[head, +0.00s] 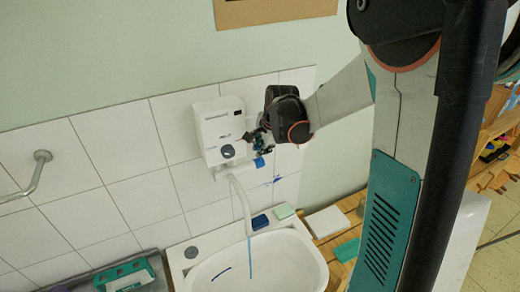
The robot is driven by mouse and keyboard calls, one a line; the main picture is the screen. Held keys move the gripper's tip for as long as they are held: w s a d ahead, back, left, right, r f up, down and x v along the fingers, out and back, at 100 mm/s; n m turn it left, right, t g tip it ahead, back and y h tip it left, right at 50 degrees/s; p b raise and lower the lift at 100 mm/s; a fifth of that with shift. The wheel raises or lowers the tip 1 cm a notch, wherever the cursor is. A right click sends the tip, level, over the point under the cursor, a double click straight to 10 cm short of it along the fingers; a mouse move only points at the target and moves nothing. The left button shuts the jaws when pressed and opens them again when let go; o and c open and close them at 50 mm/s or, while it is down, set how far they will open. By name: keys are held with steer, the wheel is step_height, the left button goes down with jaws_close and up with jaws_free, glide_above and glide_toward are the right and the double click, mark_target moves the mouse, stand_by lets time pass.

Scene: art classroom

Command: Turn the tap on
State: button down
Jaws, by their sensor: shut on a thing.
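The tap (238,200) is a white curved spout under a white wall-mounted box (220,128) with a dial. A short horizontal white body with a blue end (260,162) sits at the spout's top. A thin blue line, like a stream of water (250,258), drops straight from the spout's tip into the white sink (215,266). My gripper (259,144) is at the box's lower right, just above the blue end, and is shut on what seems to be the tap's handle. The contact is dark, small and partly hidden.
A blue sponge (260,222) and a pale green block (284,211) lie on the sink's back rim. A teal and white caddy (130,275) stands left of the sink. A metal rail (28,178) is on the tiled wall at left. Wooden shelving (495,135) is at right.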

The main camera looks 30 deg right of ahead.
steer(key=shift+s+d+t+b, duration=0.1)
steer(key=shift+s+t+b, duration=0.25)
steer(key=shift+t, duration=0.25)
steer(key=shift+w, duration=0.1)
steer(key=c, duration=1.5)
jaws_free()
steer(key=shift+f, duration=0.1)
steer(key=shift+c, duration=0.2)
steer(key=shift+r, duration=0.6)
steer(key=v, duration=0.6)
steer(key=shift+s, duration=0.45)
